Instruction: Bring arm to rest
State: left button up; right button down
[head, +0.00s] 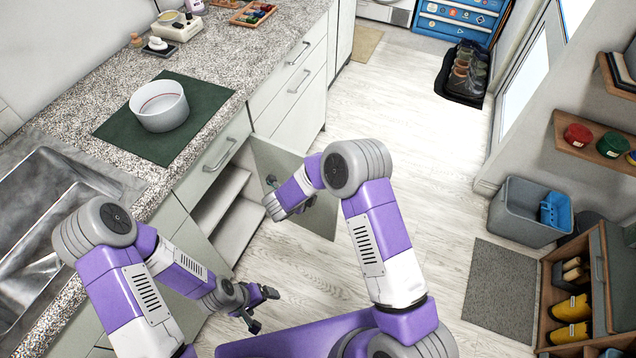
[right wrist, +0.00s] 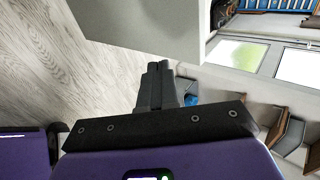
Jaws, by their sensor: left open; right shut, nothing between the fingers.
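My left gripper (head: 263,309) is open and empty, low in front of the counter cabinets in the head view. My right arm bends over in front of an open cabinet door (head: 318,217), and its wrist covers part of that door. In the right wrist view my right gripper (right wrist: 158,84) is shut, its fingers together with nothing between them. A pale panel (right wrist: 145,25) lies beyond its fingertips there; I cannot tell whether they touch it.
The open cabinet (head: 215,205) shows bare shelves. A white bowl (head: 159,106) stands on a green mat (head: 190,88) on the counter, near the sink (head: 40,220). A grey bin (head: 520,211) and a shoe shelf (head: 545,300) stand at right. The middle floor (head: 410,120) is clear.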

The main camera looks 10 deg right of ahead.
jog(key=shift+p+v, duration=0.4)
jog(key=shift+v, duration=1.85)
jog(key=s+d+f+n+g+y, duration=0.1)
jog(key=s+d+f+n+y, duration=0.1)
jog(key=s+f+n+y, duration=0.9)
jog(key=s+a+n+g, duration=0.1)
jog(key=s+n+g, duration=0.4)
jog(key=s+n, duration=0.8)
jog(key=shift+s+a+r+p, duration=0.2)
jog(key=shift+s+a+p, duration=0.15)
jog(key=shift+s, duration=0.25)
